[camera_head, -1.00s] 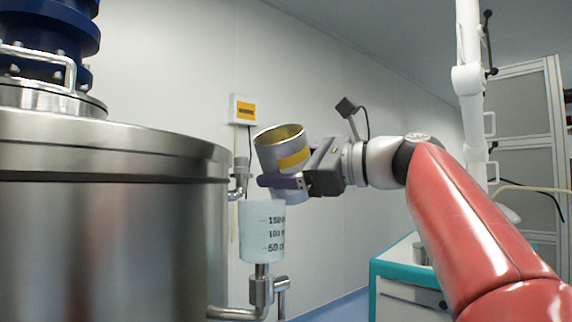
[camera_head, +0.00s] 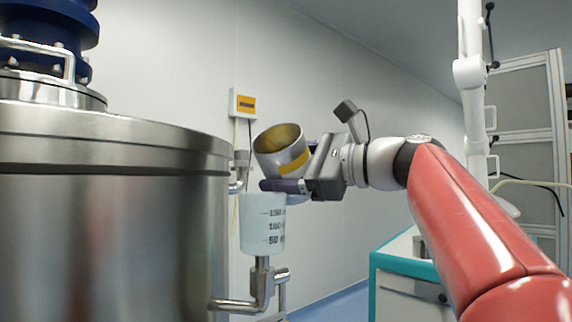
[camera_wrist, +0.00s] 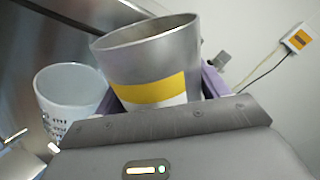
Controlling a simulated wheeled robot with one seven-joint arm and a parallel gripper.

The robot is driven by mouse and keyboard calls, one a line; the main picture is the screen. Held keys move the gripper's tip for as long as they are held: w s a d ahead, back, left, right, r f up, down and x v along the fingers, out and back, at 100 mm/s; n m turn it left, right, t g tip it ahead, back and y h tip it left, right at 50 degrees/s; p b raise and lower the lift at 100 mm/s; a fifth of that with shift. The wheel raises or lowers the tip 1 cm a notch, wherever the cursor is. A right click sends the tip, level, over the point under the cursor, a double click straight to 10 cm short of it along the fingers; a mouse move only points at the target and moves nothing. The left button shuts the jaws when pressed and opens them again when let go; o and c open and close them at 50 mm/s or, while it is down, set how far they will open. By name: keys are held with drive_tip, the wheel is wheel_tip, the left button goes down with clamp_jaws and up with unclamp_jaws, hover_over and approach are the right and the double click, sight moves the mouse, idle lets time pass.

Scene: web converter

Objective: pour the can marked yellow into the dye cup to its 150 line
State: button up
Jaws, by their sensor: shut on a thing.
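The metal can (camera_head: 282,152) with a yellow band is held in my gripper (camera_head: 290,178). It is tilted, its open mouth turned to the upper left and partly toward the head camera. The dye cup (camera_head: 262,228), translucent white with 150, 100 and 50 marks, stands upright on a pipe fitting just below the can. The wrist view shows the can (camera_wrist: 150,65) between the purple fingers, with the cup (camera_wrist: 70,95) to its left. I see no stream between them. The level in the cup cannot be made out.
A large steel vessel (camera_head: 110,220) fills the left, close to the cup. A pipe with a valve (camera_head: 262,285) is under the cup. A yellow-labelled wall box (camera_head: 243,104) hangs behind. A teal-edged cabinet (camera_head: 405,265) stands at right.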

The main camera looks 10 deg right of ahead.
drive_tip(key=shift+f+n, duration=0.45)
drive_tip(key=shift+n, duration=0.45)
drive_tip(key=shift+r+n, duration=0.85)
drive_tip(key=shift+n, duration=0.45)
